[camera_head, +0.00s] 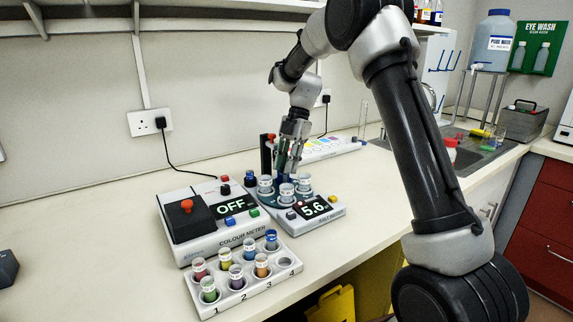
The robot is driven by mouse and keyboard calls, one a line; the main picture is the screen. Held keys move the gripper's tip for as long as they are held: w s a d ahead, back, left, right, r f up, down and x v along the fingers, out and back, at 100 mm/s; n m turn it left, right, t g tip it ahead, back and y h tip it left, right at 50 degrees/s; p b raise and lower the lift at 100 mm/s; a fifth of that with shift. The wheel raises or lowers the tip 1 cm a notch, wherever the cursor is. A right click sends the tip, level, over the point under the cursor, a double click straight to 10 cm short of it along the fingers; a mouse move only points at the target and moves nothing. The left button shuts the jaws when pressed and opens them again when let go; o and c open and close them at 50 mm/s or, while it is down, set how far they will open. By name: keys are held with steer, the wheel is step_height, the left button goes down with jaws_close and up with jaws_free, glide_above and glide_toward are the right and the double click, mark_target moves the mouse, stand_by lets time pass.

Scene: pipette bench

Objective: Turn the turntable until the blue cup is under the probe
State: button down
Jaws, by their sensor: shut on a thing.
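The dark teal turntable (273,198) sits on the white meter (313,220), whose display reads 5.6. White-rimmed cups stand on it at left (265,186), front (287,192) and right (304,184). The colour of their contents is too small to tell, so I cannot say which is the blue cup. My gripper (285,170) points down behind the cups, shut on a small dark blue part at the turntable, mostly hidden by the fingers and cups. A dark post with a red top (267,152) stands behind the turntable; I cannot make out the probe tip.
The colour meter (205,243), reading OFF, stands close on the left. A white rack (243,294) with several coloured vials is in front. A dark blue-capped bottle (250,178) is beside the turntable. A white tray (325,148) lies behind.

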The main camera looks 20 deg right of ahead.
steer(key=shift+n, duration=0.6)
stand_by(0.3)
steer(key=c, duration=1.2)
jaws_free()
